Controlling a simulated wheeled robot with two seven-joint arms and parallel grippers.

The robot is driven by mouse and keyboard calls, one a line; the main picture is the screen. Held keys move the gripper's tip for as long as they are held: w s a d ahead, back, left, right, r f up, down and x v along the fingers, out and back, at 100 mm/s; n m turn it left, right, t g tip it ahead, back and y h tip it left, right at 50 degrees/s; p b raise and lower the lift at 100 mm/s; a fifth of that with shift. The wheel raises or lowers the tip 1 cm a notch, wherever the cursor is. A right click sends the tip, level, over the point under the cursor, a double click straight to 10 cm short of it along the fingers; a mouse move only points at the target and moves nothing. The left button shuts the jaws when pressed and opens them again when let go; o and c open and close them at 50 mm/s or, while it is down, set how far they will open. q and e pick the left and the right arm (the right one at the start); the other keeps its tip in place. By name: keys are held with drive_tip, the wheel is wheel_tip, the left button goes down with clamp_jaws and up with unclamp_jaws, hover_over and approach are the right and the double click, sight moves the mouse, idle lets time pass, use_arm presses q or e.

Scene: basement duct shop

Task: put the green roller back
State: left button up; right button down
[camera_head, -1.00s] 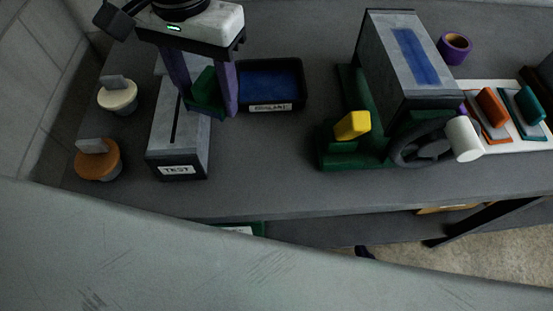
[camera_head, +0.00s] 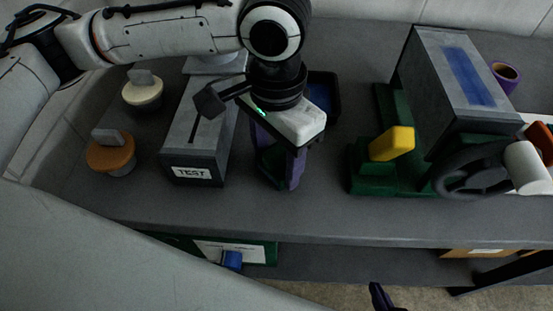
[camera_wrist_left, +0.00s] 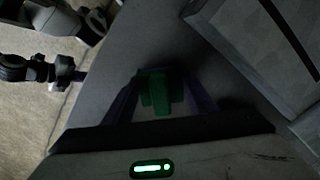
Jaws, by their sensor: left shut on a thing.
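My left gripper (camera_head: 278,183) is shut on the green roller (camera_head: 268,165), with one purple finger on each side of it. It is over the bench, just right of the grey TEST box (camera_head: 191,160). In the left wrist view the green roller (camera_wrist_left: 158,92) shows between the fingers (camera_wrist_left: 160,100), with grey bench behind it. Much of the roller is hidden by the fingers in the head view. A dark purple tip at the bottom edge of the head view appears to be my right gripper (camera_head: 380,297); its opening cannot be seen.
A green-based grey machine (camera_head: 440,90) with a yellow block (camera_head: 391,143) and a crank wheel (camera_head: 470,172) stands right. An orange piece (camera_head: 541,140) shows beyond it. A dark blue-lined tray (camera_head: 324,92) is behind my gripper. Orange (camera_head: 110,155) and cream (camera_head: 143,93) knobbed discs sit left.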

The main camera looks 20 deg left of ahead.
sight(277, 151)
use_arm(q)
drive_tip(key=shift+f, duration=0.25)
drive_tip(key=o, duration=1)
drive_tip(key=shift+o, duration=0.2)
wheel_tip(277, 151, up, 12)
drive_tip(key=shift+r+p, duration=0.1)
drive_tip(key=shift+p, duration=0.7)
